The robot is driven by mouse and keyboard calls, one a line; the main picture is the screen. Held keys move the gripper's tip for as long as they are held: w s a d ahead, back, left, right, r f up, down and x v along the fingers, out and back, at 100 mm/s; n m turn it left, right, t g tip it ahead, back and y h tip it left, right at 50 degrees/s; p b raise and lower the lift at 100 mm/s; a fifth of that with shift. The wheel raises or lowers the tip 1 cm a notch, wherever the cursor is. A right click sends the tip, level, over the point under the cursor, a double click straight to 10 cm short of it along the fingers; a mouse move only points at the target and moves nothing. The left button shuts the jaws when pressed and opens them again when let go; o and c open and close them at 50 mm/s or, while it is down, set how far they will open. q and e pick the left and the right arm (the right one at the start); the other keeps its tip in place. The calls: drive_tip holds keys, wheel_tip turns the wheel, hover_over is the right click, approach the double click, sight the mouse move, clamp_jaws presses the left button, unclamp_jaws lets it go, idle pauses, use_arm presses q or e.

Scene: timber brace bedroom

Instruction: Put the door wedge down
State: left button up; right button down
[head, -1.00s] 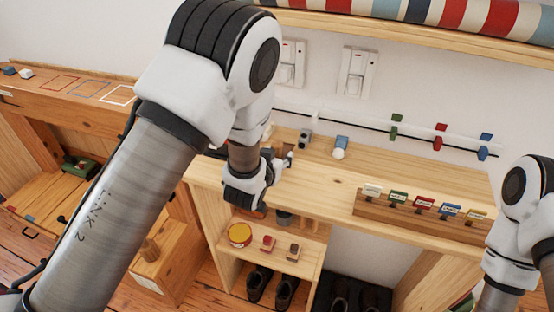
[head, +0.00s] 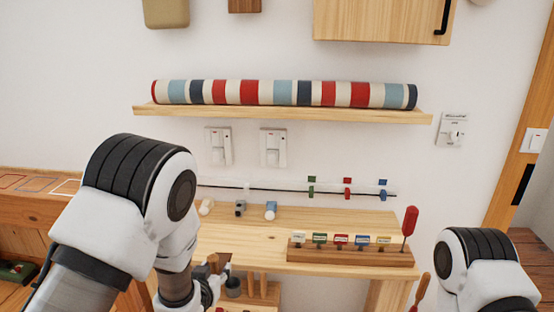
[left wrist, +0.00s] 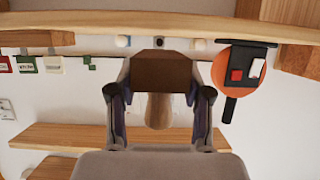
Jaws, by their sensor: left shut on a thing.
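The door wedge, a dark brown wooden block (left wrist: 163,70), is between the fingers of my left gripper (left wrist: 160,95) in the left wrist view. The gripper is shut on it. In the head view the left gripper (head: 215,285) is low, at the front edge of the light wooden bench top (head: 330,222), and partly cut by the frame's bottom. A brown patch beside its fingers may be the wedge. My right arm shows at the lower right, but its gripper is out of view.
A rack of coloured tags (head: 350,255) and a red-handled tool (head: 410,221) stand on the bench's right. Small blocks stand along its back, including a blue and white one (head: 271,210). A striped roll (head: 285,93) lies on the wall shelf (head: 280,115). The bench's middle is clear.

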use_arm(q)
drive_tip(key=s+f, duration=0.6)
drive_tip(key=s, duration=0.5)
drive_tip(key=shift+s+a+f, duration=0.15)
drive_tip(key=shift+a+f, duration=0.25)
